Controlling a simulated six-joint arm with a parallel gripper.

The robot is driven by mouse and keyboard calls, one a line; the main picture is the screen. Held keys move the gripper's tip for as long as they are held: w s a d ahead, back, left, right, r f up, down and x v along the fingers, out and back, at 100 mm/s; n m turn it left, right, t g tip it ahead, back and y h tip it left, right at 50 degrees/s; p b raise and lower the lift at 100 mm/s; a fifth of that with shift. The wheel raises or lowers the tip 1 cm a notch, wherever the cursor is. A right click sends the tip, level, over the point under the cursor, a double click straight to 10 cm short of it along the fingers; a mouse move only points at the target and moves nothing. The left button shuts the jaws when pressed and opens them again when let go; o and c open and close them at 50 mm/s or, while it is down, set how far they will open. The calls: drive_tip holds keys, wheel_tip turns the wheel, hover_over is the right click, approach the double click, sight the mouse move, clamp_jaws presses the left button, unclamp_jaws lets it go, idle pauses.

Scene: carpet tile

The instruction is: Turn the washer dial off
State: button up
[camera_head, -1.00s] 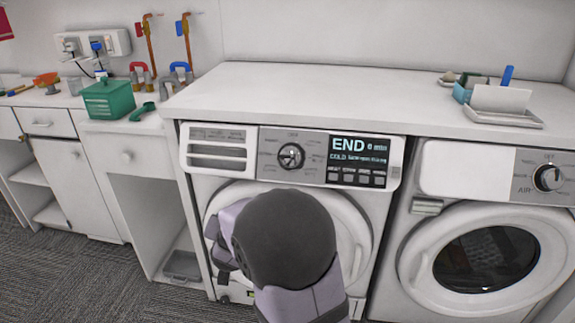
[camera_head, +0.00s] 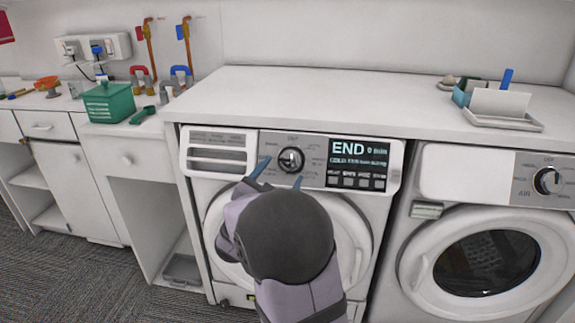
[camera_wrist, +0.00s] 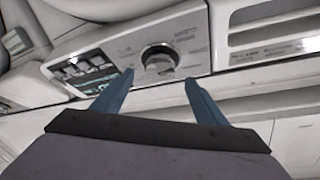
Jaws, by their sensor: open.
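The washer dial (camera_head: 291,160) is a round dark knob with a light pointer bar on the grey control panel of the left machine. In the wrist view the dial (camera_wrist: 158,62) lies between and beyond the open fingers (camera_wrist: 158,82). The fingers look apart from the dial. The rest of my arm hides much of the washer door (camera_head: 357,235).
A dryer (camera_head: 437,172) with its own dial (camera_head: 547,180) stands to the right. A white counter (camera_head: 330,95) overhangs both machines. It holds a tray (camera_head: 505,122) at right. A green basket (camera_head: 108,103) and pipes stand at left.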

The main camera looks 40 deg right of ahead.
sight(289, 163)
drive_tip(key=shift+x, duration=2.6)
drive_tip(key=c, duration=1)
